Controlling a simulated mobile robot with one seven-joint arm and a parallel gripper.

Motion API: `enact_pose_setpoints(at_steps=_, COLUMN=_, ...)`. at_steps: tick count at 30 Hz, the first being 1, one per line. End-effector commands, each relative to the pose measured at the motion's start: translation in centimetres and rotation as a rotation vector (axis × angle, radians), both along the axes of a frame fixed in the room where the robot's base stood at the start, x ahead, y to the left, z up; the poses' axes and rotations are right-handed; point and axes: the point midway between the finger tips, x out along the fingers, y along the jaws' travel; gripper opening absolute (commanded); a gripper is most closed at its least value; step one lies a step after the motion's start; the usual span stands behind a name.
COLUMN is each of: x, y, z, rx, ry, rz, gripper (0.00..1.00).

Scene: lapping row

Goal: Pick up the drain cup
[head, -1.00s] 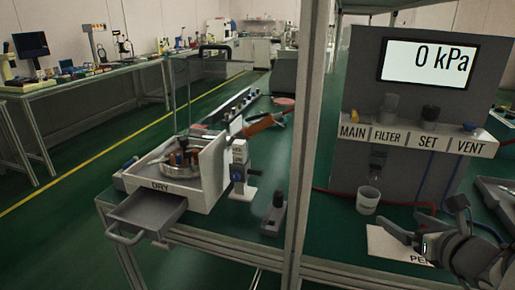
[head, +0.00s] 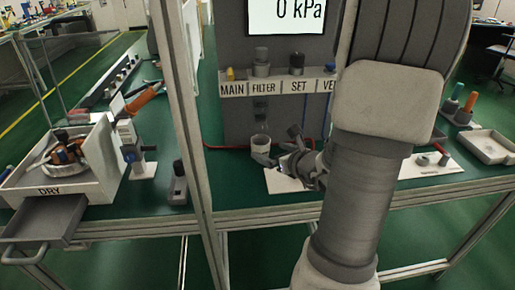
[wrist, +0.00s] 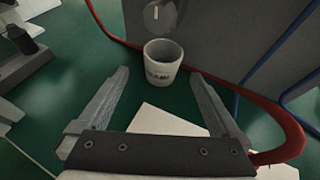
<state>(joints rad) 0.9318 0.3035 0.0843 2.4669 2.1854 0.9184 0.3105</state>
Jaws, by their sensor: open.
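The drain cup (wrist: 162,62) is a small white cup with dark lettering. It stands upright on the green bench top, below the filter bowl, and it also shows in the head view (head: 261,150). My gripper (wrist: 160,85) is open, with one finger to each side of the line toward the cup. In the wrist view the cup lies just beyond the fingertips, centred between them and not touched. In the head view my gripper (head: 277,150) is just right of the cup, and my arm hides much of the bench behind it.
The grey panel (head: 234,120) with its MAIN, FILTER, SET and VENT labels stands right behind the cup. A red hose (wrist: 285,120) curves close to the right finger. A white card (wrist: 160,119) lies under the gripper. An upright frame post (head: 188,130) stands left.

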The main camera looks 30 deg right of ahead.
Motion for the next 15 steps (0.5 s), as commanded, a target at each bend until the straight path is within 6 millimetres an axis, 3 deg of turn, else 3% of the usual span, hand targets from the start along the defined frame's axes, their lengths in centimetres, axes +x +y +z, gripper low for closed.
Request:
enact_pose_setpoints(at_steps=3, x=1.6, y=-0.1, z=-0.9, rx=-0.001, ry=0.000, rz=0.001, gripper=1.00)
enact_pose_setpoints(at_steps=9, x=2.7, y=-0.2, z=-1.4, rx=0.001, ry=0.001, rz=0.000, gripper=1.00)
enact_pose_setpoints(at_steps=15, x=5.0, y=-0.6, z=-3.5, rx=0.002, ry=0.000, rz=-0.001, gripper=1.00)
